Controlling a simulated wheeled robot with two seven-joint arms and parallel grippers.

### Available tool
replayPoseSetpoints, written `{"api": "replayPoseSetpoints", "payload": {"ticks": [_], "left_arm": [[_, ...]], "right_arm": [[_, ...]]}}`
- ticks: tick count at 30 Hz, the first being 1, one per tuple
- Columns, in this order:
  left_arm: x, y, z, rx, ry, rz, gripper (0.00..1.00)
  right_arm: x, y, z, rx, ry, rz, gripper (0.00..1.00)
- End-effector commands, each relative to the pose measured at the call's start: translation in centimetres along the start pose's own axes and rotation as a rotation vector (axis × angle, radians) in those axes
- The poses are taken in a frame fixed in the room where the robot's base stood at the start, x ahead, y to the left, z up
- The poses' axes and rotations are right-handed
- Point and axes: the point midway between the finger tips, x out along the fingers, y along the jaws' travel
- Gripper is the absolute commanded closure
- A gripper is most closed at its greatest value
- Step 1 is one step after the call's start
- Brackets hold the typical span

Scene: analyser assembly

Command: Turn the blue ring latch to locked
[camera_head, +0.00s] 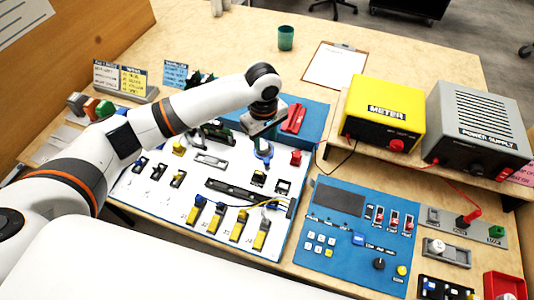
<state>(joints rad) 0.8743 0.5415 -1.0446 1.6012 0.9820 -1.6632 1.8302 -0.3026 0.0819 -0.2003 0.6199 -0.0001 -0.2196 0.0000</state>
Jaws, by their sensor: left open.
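A blue ring latch (263,151) stands near the upper right of the white board (150,200). Its upper part is hidden by my gripper, and I cannot tell which way it is turned. My left gripper (263,134) is open, pointing down just above or at the latch. The fingertips are small and partly hidden, so I cannot tell if they touch the ring. My right gripper is not in view.
Several switches and slots sit on the white board around the latch. A blue tray (312,130) with a red part (293,118) lies just behind. A blue control panel (330,255), yellow meter (380,115) and grey power supply (475,130) stand to the right. A clipboard (335,65) lies at the back.

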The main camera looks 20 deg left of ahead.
Motion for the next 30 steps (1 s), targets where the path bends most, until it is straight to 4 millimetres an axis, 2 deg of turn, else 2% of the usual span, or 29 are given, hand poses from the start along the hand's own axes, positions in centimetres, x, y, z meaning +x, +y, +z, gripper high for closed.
{"api": "replayPoseSetpoints", "payload": {"ticks": [4,9,15,27,30], "left_arm": [[3.1,0.1,-0.1,0.002,0.001,0.003,0.59],[6.4,0.0,-0.1,0.002,0.0,0.002,0.59],[8.9,0.0,-0.1,0.004,0.0,-0.001,0.59],[9.6,0.0,-0.1,0.005,0.0,-0.002,0.59],[9.6,0.0,-0.1,0.005,0.0,-0.002,0.75]], "right_arm": [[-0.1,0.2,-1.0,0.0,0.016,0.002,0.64],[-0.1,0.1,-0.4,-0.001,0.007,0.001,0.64],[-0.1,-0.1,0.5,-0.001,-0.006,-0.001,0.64],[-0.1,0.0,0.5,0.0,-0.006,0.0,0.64],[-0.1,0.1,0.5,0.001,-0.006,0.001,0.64]]}}
